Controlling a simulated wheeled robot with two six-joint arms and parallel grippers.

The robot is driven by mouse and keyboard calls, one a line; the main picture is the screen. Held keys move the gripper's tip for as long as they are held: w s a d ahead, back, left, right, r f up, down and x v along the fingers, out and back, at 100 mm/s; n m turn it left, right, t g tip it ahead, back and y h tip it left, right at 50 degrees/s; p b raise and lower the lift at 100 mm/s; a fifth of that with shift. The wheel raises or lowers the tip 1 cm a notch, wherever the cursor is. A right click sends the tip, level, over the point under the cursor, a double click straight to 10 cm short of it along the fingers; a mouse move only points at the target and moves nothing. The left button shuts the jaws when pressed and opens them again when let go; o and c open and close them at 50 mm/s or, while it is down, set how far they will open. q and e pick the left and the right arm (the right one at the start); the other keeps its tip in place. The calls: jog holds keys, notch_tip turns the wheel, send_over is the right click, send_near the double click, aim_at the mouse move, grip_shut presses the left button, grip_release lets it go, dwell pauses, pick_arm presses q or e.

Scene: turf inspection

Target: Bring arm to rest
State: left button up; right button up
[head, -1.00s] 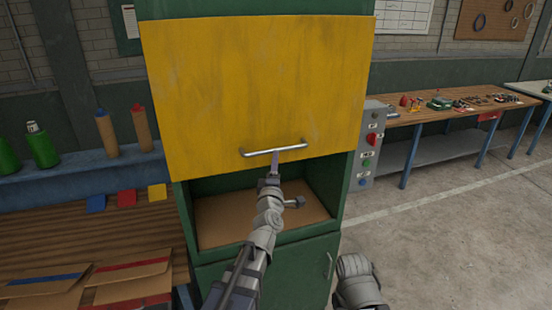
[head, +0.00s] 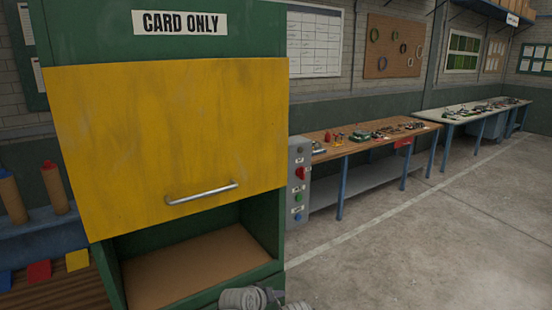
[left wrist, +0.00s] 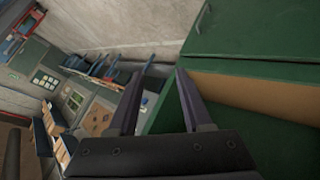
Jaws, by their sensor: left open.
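My left gripper (left wrist: 160,75) shows in the left wrist view with its two dark fingers apart and nothing between them. It is beside the green cabinet (left wrist: 250,35), whose brown-floored opening lies to the right of the fingers. In the head view the cabinet (head: 265,230) has a yellow door panel (head: 170,140) raised above an open compartment (head: 190,265). A metal bar handle (head: 202,192) on the panel is free of any gripper. Grey parts of my arm show at the bottom edge; neither gripper shows in the head view.
A control box (head: 299,180) with buttons is on the cabinet's right side. A wooden workbench (head: 345,143) with small parts stands beyond it. Coloured cards (head: 40,270) and tubes (head: 55,188) are at the left. The concrete floor (head: 430,240) at right is clear.

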pick_arm(q)
jog(key=s+a+f+m+g+y+b, duration=0.1)
jog(key=s+a+f+m+g+y, duration=0.1)
jog(key=s, duration=0.7)
jog(key=s+a+f+m+g+y+b, duration=0.1)
jog(key=s+a+f+m+g+y, duration=0.1)
jog(key=s+f+g, duration=0.5)
jog(key=s+f+m+y, duration=0.1)
jog(key=s+m, duration=0.1)
jog(key=shift+s+a+m+y, duration=0.15)
jog(key=shift+s+m+y, duration=0.15)
jog(key=shift+s+y, duration=0.1)
